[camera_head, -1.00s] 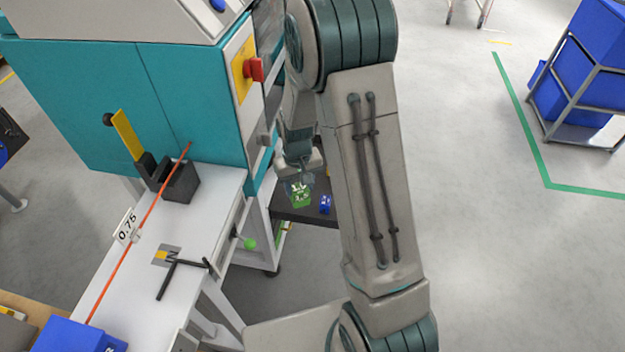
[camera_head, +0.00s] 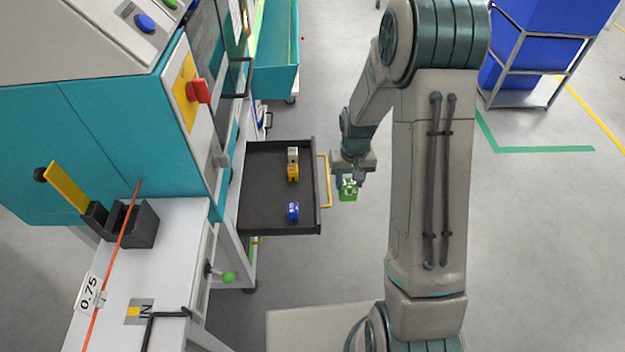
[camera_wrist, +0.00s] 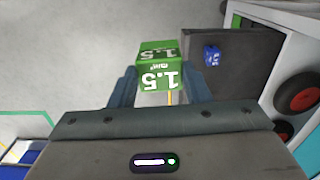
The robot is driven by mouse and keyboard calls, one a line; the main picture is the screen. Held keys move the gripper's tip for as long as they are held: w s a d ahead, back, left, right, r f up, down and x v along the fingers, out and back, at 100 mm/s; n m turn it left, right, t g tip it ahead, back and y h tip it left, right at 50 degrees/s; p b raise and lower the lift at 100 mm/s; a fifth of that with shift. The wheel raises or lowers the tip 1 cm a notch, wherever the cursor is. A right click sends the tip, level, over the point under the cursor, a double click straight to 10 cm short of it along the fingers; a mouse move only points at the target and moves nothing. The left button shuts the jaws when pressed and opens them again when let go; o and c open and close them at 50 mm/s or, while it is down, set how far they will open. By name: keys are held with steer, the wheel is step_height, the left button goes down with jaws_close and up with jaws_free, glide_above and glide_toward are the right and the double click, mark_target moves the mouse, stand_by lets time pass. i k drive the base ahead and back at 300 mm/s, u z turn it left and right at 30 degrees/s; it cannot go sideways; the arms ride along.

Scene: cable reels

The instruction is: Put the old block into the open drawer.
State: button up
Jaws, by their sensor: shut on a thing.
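A green block (camera_head: 348,189) marked 1.5 is held between the fingers of my gripper (camera_head: 349,180). In the wrist view the green block (camera_wrist: 159,68) sits between both fingertips of my gripper (camera_wrist: 160,85). The open drawer (camera_head: 262,206) is dark and shallow, with a yellow handle on its right side. My gripper and the green block are just right of that handle, outside the drawer in the picture. The drawer (camera_wrist: 240,70) also shows at the upper right of the wrist view. I cannot tell the block's height above it.
In the drawer lie a blue block (camera_head: 293,211), a yellow block (camera_head: 293,173) and a whitish block (camera_head: 292,153). The teal machine (camera_head: 120,130) and white bench (camera_head: 160,260) stand on the left. A rack with blue bins (camera_head: 540,50) stands at the upper right.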

mark_target(275, 199)
steer(key=z, duration=1.1)
steer(key=i, duration=1.45)
steer(key=u, duration=2.1)
